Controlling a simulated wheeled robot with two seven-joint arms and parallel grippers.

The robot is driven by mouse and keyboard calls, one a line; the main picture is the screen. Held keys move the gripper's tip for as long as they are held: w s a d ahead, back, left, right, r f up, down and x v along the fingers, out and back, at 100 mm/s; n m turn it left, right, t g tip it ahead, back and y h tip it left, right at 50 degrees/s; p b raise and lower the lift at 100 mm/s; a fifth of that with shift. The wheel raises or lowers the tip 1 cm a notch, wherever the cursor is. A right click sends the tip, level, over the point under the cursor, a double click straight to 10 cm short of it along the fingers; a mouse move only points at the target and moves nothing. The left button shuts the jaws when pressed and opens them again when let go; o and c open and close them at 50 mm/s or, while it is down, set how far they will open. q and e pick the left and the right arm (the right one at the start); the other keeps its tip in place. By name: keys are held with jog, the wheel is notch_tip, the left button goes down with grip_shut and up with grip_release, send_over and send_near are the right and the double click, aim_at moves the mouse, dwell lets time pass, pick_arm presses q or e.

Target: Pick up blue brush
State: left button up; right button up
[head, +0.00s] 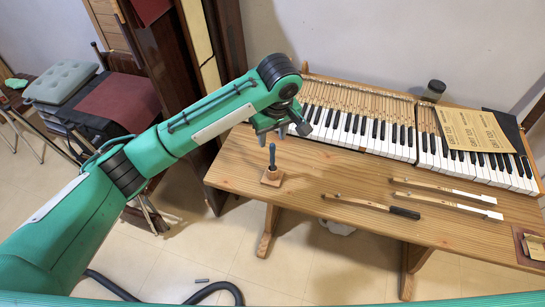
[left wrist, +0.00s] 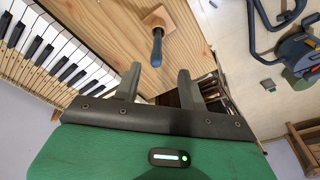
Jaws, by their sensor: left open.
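The blue brush (head: 272,155) stands upright in a small wooden block holder (head: 271,178) near the left end of the wooden table (head: 330,172). In the left wrist view the brush (left wrist: 157,48) and its holder (left wrist: 158,18) lie just beyond my fingers. My left gripper (head: 270,135) is above the brush in the head view, fingers pointing down. In the left wrist view the left gripper (left wrist: 158,80) is open and empty, with the brush roughly in line with the gap between its fingers. My right gripper is not in view.
The piano keyboard (head: 350,128) runs along the back of the table. Loose wooden keys (head: 372,205) lie at the centre right. Sandpaper sheets (head: 473,131) rest on the keyboard's right part, with a dark jar (head: 433,91) behind. The tabletop around the holder is clear.

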aim_at(272, 152)
pick_arm(q)
jog(key=f, duration=0.3)
jog(key=w+f+p, duration=0.1)
jog(key=f, duration=0.4)
jog(key=shift+w+a+f, duration=0.1)
jog(key=shift+w+f, duration=0.15)
jog(key=shift+f, duration=0.1)
grip_shut()
